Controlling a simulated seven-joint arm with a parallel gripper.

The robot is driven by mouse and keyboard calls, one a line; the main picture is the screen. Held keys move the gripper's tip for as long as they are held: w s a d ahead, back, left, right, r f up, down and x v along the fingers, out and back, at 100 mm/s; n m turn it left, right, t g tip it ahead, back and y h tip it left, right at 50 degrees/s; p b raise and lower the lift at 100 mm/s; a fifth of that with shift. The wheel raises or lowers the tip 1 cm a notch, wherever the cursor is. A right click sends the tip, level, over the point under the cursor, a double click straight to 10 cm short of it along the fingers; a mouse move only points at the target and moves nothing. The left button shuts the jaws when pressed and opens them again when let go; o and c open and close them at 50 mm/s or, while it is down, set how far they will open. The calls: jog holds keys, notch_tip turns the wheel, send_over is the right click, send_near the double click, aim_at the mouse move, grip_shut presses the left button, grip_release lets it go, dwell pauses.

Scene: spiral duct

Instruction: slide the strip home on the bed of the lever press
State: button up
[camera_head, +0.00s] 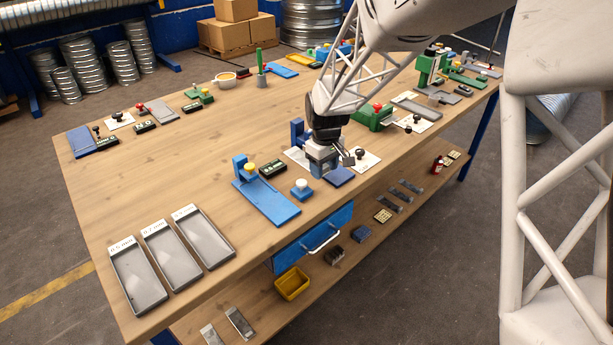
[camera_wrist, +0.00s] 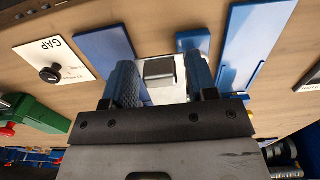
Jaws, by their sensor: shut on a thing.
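My gripper (camera_head: 324,168) is over the front middle of the workbench. In the wrist view its two blue fingers (camera_wrist: 160,88) are shut on a small pale metal piece (camera_wrist: 158,68) with a grey square face, which looks like the strip. Its lower part is hidden by the gripper. A blue press (camera_head: 243,167) with a yellow knob and a long flat blue bed (camera_head: 272,206) stands to the left; the bed also shows at right in the wrist view (camera_wrist: 262,38). A flat blue plate (camera_head: 340,177) lies just right of my gripper. Contact below the held piece cannot be told.
A small blue block with a white knob (camera_head: 302,190) stands between my gripper and the bed. A GAP card with a black knob (camera_wrist: 52,72) lies beyond the plate. Labelled grey trays (camera_head: 138,275) lie at front left. Green presses (camera_head: 373,118) stand farther right.

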jog(key=w+d, duration=0.5)
jog(key=d, duration=0.2)
jog(key=shift+w+d, duration=0.25)
jog(key=shift+w, duration=0.15)
jog(key=shift+f, duration=0.3)
jog(key=shift+f, duration=2.85)
jog(key=shift+w+a+f, duration=0.15)
jog(key=shift+w+a, duration=0.75)
jog(key=shift+w+a+f, duration=0.1)
jog(key=shift+w+a, duration=0.75)
jog(key=shift+a, duration=0.05)
jog(key=shift+w+a+f, duration=0.1)
jog(key=shift+w+a, duration=0.15)
jog(key=o, duration=1)
jog(key=shift+o, duration=0.4)
jog(key=shift+o, duration=1.2)
